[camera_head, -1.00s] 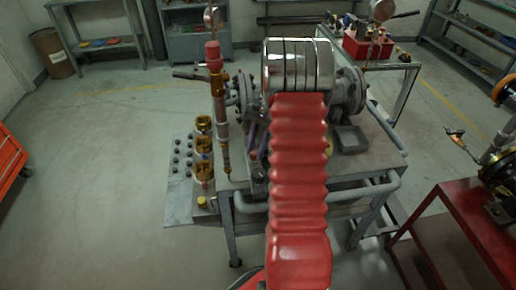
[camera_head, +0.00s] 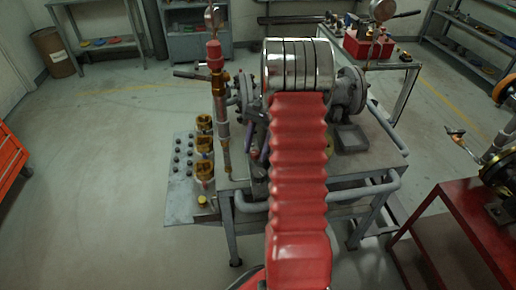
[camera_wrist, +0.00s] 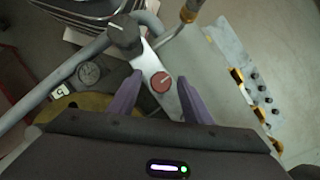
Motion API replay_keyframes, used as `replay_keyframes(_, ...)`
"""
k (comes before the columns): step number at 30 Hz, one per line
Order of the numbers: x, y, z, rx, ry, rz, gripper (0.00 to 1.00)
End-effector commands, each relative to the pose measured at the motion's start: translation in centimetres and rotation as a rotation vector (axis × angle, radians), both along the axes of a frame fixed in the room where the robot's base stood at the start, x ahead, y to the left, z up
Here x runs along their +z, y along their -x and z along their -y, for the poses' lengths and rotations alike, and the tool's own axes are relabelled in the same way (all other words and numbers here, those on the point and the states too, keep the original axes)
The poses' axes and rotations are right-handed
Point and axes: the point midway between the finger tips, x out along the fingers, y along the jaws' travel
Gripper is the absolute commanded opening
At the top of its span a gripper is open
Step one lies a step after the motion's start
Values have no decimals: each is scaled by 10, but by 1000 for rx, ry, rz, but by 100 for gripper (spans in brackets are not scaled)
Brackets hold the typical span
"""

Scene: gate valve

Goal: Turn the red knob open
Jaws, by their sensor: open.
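The red knob (camera_wrist: 161,82) is round with a pale line across its face. It sits on a light grey bar in the wrist view. A black knob (camera_wrist: 122,31) with a white line is at the other end of that bar. My gripper (camera_wrist: 160,88) is open, with one purple finger on each side of the red knob. The fingers appear apart from the knob, but depth is hard to judge. In the head view my arm covers most of the area, and the red knob cannot be made out there.
A grey workbench (camera_head: 355,166) carries the pipework. A upright pipe with a red cap (camera_head: 215,52) and several brass fittings (camera_head: 204,146) stand on the left. A grey handrail pipe (camera_wrist: 62,76) crosses the wrist view's left side. A red table (camera_head: 480,215) stands at right.

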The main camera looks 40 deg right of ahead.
Motion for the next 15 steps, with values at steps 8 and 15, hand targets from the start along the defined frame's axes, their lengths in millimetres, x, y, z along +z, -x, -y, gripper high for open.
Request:
replay_keyframes(8, 9, -1, 5, -1, 3, 2, 45)
replay_keyframes(15, 41, -4, 18, -2, 4, 3, 45)
